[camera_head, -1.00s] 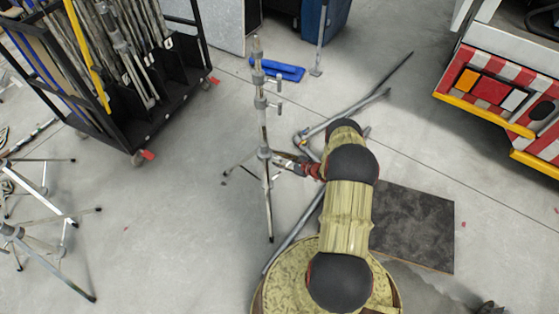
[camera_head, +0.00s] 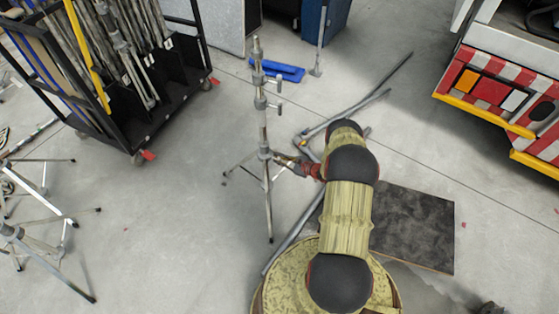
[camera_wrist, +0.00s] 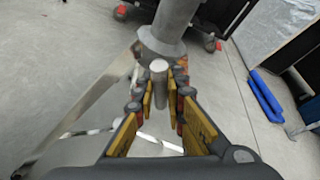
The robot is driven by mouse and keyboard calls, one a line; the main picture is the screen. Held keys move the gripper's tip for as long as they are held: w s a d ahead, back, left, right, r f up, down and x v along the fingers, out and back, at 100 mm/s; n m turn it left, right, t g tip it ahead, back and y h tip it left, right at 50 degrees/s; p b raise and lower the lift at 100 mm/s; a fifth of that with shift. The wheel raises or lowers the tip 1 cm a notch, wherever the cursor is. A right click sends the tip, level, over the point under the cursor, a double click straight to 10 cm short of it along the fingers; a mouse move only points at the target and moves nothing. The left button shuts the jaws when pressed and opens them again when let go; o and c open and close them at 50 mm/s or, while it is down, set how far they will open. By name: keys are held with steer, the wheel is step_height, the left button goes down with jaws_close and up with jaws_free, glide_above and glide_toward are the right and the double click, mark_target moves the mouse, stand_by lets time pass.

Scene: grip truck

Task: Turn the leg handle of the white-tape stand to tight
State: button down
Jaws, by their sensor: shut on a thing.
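The silver stand (camera_head: 263,125) is upright in the middle of the head view, on spread legs, with several collars on its column. I cannot make out white tape on it. My gripper (camera_head: 287,161) reaches in from the right at the lowest collar, just above the legs. In the wrist view the stand's collar (camera_wrist: 160,40) is at the top, with the short round leg handle (camera_wrist: 158,70) sticking out toward me. My gripper (camera_wrist: 160,88) is shut on this handle, its yellow pads on either side. The fingers hide part of the handle in the head view.
A black cart (camera_head: 130,125) with poles stands at the back left. Other tripod stands (camera_head: 40,230) are at the left. Loose poles (camera_head: 350,110) lie behind my arm. A dark mat (camera_head: 415,230) and a red-and-white vehicle (camera_head: 500,90) are at the right. A blue object (camera_head: 277,70) lies behind.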

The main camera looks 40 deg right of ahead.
steer(key=shift+f+m+y+b, duration=0.1)
steer(key=shift+m+y+b, duration=0.2)
steer(key=shift+m+b, duration=0.4)
steer(key=shift+m+g+y+b, duration=0.3)
steer(key=shift+y+b, duration=0.1)
steer(key=shift+b, duration=0.1)
steer(key=c, duration=1.8)
jaws_free()
steer(key=v, duration=1.2)
